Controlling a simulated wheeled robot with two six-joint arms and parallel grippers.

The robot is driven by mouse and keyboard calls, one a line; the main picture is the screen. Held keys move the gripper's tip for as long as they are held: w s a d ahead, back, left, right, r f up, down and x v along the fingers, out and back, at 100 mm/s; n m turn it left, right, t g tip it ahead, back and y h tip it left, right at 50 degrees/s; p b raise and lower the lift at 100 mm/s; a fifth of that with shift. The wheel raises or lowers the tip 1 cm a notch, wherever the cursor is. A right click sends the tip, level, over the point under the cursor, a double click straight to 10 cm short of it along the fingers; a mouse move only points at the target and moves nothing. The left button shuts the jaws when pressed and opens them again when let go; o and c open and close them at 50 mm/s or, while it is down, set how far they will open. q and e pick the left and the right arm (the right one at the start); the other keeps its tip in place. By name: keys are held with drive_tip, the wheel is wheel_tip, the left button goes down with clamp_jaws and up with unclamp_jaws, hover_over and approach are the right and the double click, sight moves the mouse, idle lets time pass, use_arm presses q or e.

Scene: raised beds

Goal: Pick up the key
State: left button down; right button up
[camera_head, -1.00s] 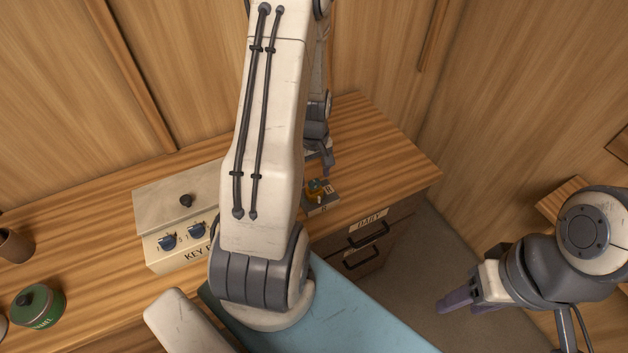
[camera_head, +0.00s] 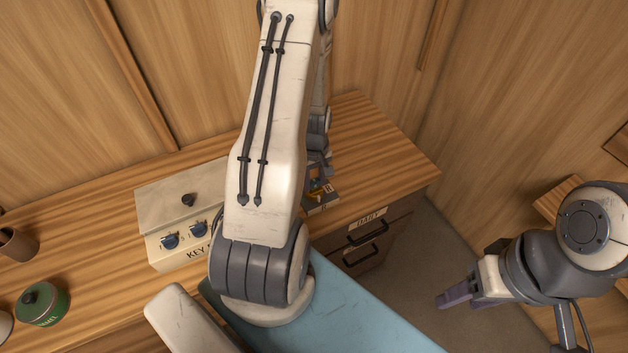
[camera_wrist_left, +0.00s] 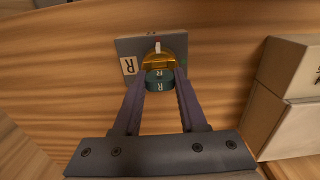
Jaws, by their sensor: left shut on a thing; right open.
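The key (camera_wrist_left: 160,80) shows in the left wrist view as a teal piece marked R, with a gold part behind it. It is at a grey plate (camera_wrist_left: 127,47) that bears a pale R label; the plate also shows in the head view (camera_head: 322,204) on the counter. My left gripper (camera_wrist_left: 160,88) has its two purple fingers on either side of the teal piece, shut on it. In the head view my left arm hides most of this gripper. Whether the key is clear of the plate I cannot tell. My right gripper (camera_head: 459,297) is open and empty at the right.
A pale key box (camera_head: 178,215) with blue knobs stands left of my arm. A green tin (camera_head: 45,305) and a brown cup (camera_head: 18,243) are further left. Drawers (camera_head: 372,238), one labelled DAILY, are below the counter's right end. The counter (camera_head: 385,150) behind is clear.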

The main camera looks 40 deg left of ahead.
use_arm(q)
drive_tip(key=shift+r, duration=0.15)
drive_tip(key=shift+w+r+b, duration=0.1)
drive_tip(key=shift+r+b, duration=0.3)
drive_tip(key=shift+r, duration=0.25)
wheel_tip(320, 180, up, 2)
drive_tip(key=shift+r+b, duration=0.2)
drive_tip(key=shift+b, duration=0.3)
drive_tip(key=w+d+r+b, duration=0.25)
drive_tip(key=d+r, duration=0.45)
drive_tip(key=d, duration=0.4)
drive_tip(key=p, duration=0.4)
hover_over(314, 180)
drive_tip(key=shift+f, duration=0.5)
wheel_tip(314, 180, down, 5)
drive_tip(key=b, duration=0.4)
drive_tip(key=shift+r, duration=0.15)
drive_tip(key=shift+f+b, duration=0.55)
drive_tip(key=shift+f, duration=0.05)
